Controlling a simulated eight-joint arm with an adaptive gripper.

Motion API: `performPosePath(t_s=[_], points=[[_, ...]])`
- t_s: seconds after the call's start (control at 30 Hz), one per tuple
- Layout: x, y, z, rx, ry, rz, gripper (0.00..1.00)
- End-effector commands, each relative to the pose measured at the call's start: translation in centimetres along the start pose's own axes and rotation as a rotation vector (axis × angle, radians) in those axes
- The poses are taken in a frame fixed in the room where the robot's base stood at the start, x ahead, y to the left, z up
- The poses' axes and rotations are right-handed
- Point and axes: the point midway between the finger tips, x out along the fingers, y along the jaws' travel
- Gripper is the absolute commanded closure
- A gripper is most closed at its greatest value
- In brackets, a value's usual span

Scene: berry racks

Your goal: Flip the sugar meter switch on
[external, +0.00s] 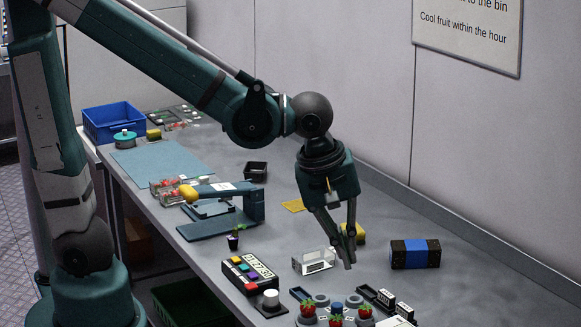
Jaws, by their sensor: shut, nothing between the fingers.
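My gripper (348,257) points down above the right part of the table, with its fingers together and nothing visible between them. It is just right of a small clear and white box with a dark label (314,261); I cannot tell whether they touch. A dark console with coloured buttons (249,272) lies to the left, with a white round knob (270,298) near its front end. Small black blocks with white faces (386,298) stand at the front right. I cannot tell which of these is the sugar meter, and no switch position is readable.
Strawberries (307,309) sit by round grey holders at the front edge of view. A black and blue block (415,254) lies right of my gripper, and a yellow block (353,231) behind it. A blue press-like stand (222,211) is left.

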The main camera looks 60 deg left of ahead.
Motion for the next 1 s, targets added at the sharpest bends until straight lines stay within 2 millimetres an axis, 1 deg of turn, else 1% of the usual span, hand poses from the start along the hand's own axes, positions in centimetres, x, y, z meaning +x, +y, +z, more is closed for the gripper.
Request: performPosePath(t_s=[0.03, 0.27, 0.7, 0.83, 1.0], points=[[-0.5, 0.7, 0.8, -0.023, -0.002, -0.007, 1.00], [-0.7, 2.3, 4.0, -0.154, -0.003, -0.047, 1.00], [-0.7, 4.3, 10.5, -0.396, 0.020, -0.116, 1.00], [-0.7, 4.6, 12.0, -0.451, 0.030, -0.130, 1.00], [-0.5, 4.7, 13.1, -0.494, 0.039, -0.140, 1.00]])
